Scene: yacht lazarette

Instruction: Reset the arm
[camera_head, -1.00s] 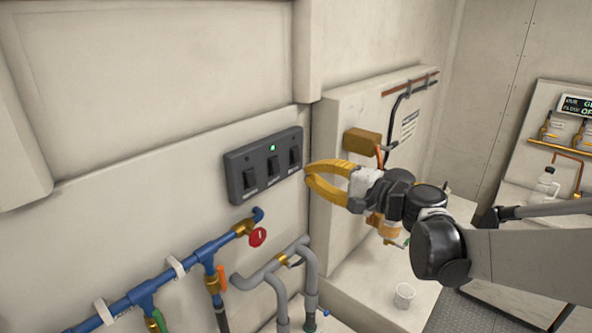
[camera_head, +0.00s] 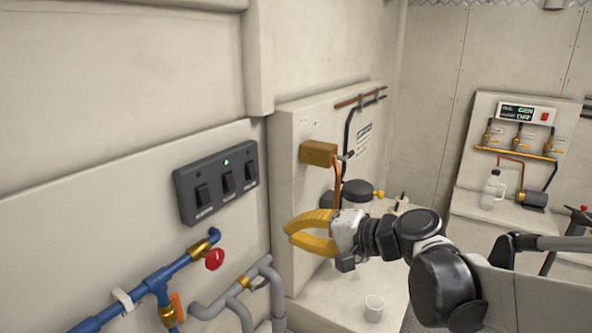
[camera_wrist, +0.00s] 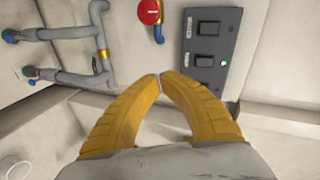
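My gripper (camera_head: 288,230) has two yellow curved fingers and is in the middle of the head view, to the right of and below the switch panel (camera_head: 217,182). In the wrist view its fingertips (camera_wrist: 160,76) meet with nothing between them, so it is shut and empty. My arm comes in from the lower right, bent at the black joints. The panel has three black rocker switches and a lit green lamp. It also shows in the wrist view (camera_wrist: 208,50), ahead of the fingertips and to the right.
Blue pipes (camera_head: 165,274) with a red handle (camera_head: 215,259) and grey pipes (camera_head: 240,285) run along the wall at lower left. A white cup (camera_head: 374,308) stands on the ledge below my gripper. A panel with a display (camera_head: 526,114) and a bottle (camera_head: 491,188) are at right.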

